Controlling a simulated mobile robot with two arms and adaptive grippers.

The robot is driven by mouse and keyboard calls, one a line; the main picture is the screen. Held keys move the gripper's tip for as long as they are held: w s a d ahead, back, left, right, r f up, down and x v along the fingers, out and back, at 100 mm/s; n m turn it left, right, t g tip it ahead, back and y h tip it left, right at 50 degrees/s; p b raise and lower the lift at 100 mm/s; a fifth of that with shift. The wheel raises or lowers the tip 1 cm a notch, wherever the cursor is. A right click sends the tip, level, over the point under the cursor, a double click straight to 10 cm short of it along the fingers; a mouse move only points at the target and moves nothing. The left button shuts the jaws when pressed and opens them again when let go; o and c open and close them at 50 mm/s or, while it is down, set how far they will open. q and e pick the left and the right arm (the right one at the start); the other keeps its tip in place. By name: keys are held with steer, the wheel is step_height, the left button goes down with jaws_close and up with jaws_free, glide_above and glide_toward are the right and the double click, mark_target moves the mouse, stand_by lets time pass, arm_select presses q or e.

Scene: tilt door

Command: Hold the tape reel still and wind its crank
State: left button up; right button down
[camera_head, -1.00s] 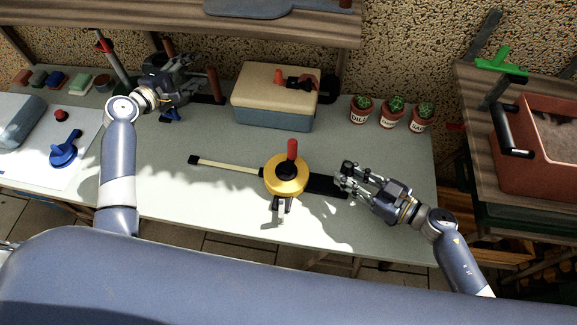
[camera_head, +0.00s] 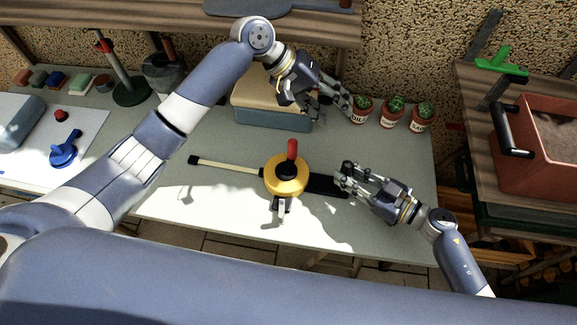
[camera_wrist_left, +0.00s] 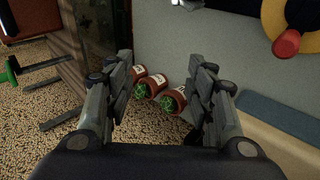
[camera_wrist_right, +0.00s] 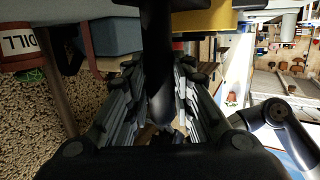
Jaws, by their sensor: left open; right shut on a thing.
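The tape reel (camera_head: 285,178) is a round yellow body lying on the bench, with a red crank knob (camera_head: 291,150) standing up on it. A pale tape runs out to its left, and a black handle (camera_head: 322,185) extends to its right. My right gripper (camera_head: 345,182) is shut on the black handle, which also shows between its fingers in the right wrist view (camera_wrist_right: 158,75). My left gripper (camera_head: 332,108) is open and empty, above the bench behind the reel, near the toolbox. In the left wrist view the red knob (camera_wrist_left: 287,43) is at the upper right, apart from the fingers.
A cream and blue toolbox (camera_head: 272,118) stands behind the reel, partly covered by my left arm. Several potted cacti (camera_head: 391,112) stand to its right, close to my left gripper. A blue object (camera_head: 66,149) lies on a white sheet at left. The bench between toolbox and reel is clear.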

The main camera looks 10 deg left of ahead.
arm_select(q)
steer(key=s+a+f+m+y, duration=0.1)
steer(key=s+f+m+y, duration=0.1)
steer(key=m+y, duration=0.3)
steer(key=y, duration=0.3)
glide_above(293, 141)
steer(key=shift+w+d+f+g, duration=0.1)
steer(key=shift+d+f+g, duration=0.35)
steer(key=shift+f, duration=0.1)
steer(key=shift+a+f+m+y, duration=0.2)
steer(key=shift+a+m+y, duration=0.15)
steer(key=shift+a, duration=0.2)
steer(key=shift+f, duration=3.9)
jaws_close()
